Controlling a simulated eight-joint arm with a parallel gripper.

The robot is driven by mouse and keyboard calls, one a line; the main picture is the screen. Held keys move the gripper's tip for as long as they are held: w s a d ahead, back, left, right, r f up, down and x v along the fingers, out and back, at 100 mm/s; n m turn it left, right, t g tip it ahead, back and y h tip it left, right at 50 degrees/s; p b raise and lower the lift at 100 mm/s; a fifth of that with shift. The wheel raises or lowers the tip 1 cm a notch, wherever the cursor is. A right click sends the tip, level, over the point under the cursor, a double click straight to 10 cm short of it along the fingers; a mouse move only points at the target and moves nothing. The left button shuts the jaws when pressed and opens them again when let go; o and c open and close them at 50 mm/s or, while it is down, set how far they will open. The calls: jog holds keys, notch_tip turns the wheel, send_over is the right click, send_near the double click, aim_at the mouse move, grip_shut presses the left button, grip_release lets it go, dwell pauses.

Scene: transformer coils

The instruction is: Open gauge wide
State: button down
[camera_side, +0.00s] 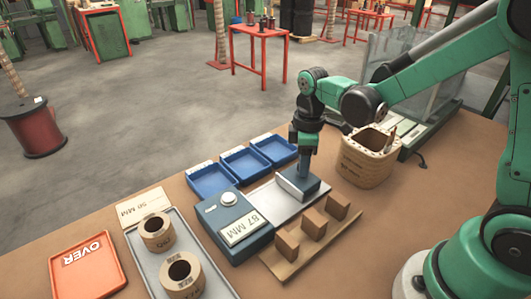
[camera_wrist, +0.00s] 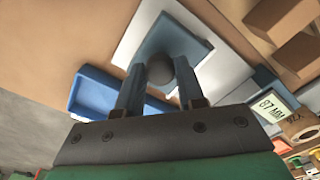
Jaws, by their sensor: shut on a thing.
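The gauge is a blue box (camera_side: 233,228) with a round dial and a plate reading "87 MM", joined to a flat metal bed (camera_side: 266,200). A blue sliding jaw (camera_side: 297,189) with a pale face stands at the bed's far right end, apart from the box. My gripper (camera_side: 304,170) points down over this jaw. In the wrist view, my gripper (camera_wrist: 160,66) has its two fingers on either side of a dark round knob (camera_wrist: 160,74) on the jaw, shut on it. The "87 MM" plate (camera_wrist: 271,106) shows at the right there.
Three blue trays (camera_side: 212,180) stand behind the gauge. Wooden blocks (camera_side: 313,222) stand on a board in front. Two coils (camera_side: 157,232) sit on a grey tray at the left, beside an orange "OVER" tray (camera_side: 89,268).

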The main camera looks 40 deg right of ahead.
jog(key=c, duration=0.5)
grip_release()
jog(key=shift+c, duration=0.2)
jog(key=shift+r, duration=2.8)
jog(key=shift+s+a+r+m+t, duration=0.15)
jog(key=shift+s+r+m+t, duration=0.15)
jog(key=shift+r+m, duration=0.1)
jog(key=s+m+t, duration=0.1)
jog(key=m+t, duration=0.1)
jog(key=s+a+r+m+t, duration=0.1)
jog(key=s+m+t, duration=0.1)
jog(key=m, duration=0.1)
jog(key=s+r+m+t, duration=0.1)
jog(key=s+m+t, duration=0.1)
jog(key=m, duration=0.1)
jog(key=shift+s+a+r+t, duration=0.1)
jog(key=shift+a+r+t, duration=0.05)
jog(key=shift+a+t, duration=0.15)
